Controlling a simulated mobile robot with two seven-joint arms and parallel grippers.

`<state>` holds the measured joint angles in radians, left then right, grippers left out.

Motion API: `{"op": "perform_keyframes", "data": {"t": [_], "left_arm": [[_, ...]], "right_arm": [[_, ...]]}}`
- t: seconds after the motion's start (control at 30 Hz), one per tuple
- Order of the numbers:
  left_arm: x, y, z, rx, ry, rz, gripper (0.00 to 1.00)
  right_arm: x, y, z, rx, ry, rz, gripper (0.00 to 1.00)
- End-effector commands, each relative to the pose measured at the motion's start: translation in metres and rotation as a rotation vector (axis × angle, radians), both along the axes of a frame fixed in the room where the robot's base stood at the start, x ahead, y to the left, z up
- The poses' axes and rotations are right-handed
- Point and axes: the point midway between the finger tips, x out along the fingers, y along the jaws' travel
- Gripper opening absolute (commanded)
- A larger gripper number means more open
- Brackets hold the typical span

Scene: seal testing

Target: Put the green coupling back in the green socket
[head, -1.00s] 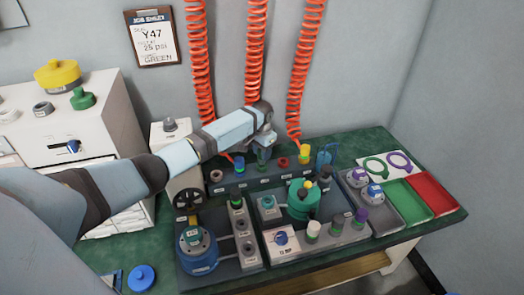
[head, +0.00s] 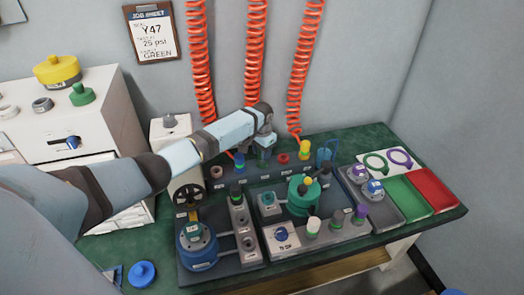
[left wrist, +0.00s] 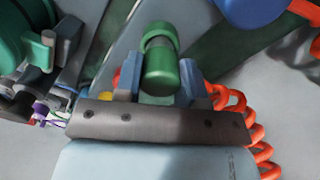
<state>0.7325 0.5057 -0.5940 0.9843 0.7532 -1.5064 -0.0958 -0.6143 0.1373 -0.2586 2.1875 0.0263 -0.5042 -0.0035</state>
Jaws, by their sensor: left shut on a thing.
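My left gripper (head: 265,145) is at the back panel on the workbench, and the left wrist view shows it too (left wrist: 160,88). It is shut on the green coupling (left wrist: 160,65), a dark green cylinder with a lighter green rounded end, which sits between the two blue-grey fingers. In the head view only a little green shows under the gripper. The gripper covers the place on the panel below it, so the green socket cannot be made out. I cannot tell whether the coupling touches the panel. My right gripper is not in view.
A red ring (head: 284,159) and a yellow coupling (head: 304,150) are on the panel to the right. Red coiled hoses (head: 255,55) hang behind. A green tank (head: 303,196) stands in front.

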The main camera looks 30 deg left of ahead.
Motion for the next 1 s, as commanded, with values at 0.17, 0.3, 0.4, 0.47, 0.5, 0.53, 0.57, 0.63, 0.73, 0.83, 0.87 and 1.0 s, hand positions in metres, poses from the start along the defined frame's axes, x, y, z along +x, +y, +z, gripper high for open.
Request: {"op": "perform_keyframes", "data": {"t": [0.17,0.3,0.4,0.47,0.5,0.53,0.57,0.63,0.73,0.83,0.87,1.0], "left_arm": [[0.0,0.0,-0.003,0.0,-0.001,0.0,0.39],[0.0,0.0,-0.003,0.0,-0.001,0.0,0.67],[0.0,0.0,-0.003,0.0,-0.001,0.0,0.67],[0.0,0.0,-0.003,0.0,-0.001,0.0,0.67],[0.0,0.0,-0.003,0.0,0.0,0.0,0.67],[0.0,0.0,-0.003,0.0,0.0,0.0,0.67],[0.0,0.0,-0.003,0.0,0.0,0.0,0.67],[0.0,0.0,-0.003,0.0,0.0,0.0,0.67],[0.0,0.0,-0.003,0.0,0.0,0.0,0.67],[0.001,0.0,0.013,0.0,-0.003,0.0,0.67],[0.001,0.0,0.02,0.0,-0.005,-0.001,0.67],[0.001,0.0,0.055,-0.001,-0.004,-0.001,0.67]], "right_arm": [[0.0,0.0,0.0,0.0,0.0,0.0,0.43],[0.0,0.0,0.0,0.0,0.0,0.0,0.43],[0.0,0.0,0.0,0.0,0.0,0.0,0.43],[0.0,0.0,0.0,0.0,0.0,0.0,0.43],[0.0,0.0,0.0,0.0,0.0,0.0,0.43],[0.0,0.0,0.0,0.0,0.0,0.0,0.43],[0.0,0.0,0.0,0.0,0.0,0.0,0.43],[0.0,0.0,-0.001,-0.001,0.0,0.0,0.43],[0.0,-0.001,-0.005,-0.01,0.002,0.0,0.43],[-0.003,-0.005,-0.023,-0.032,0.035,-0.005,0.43],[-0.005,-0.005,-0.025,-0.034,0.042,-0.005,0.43],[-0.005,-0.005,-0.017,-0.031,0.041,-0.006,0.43]]}}
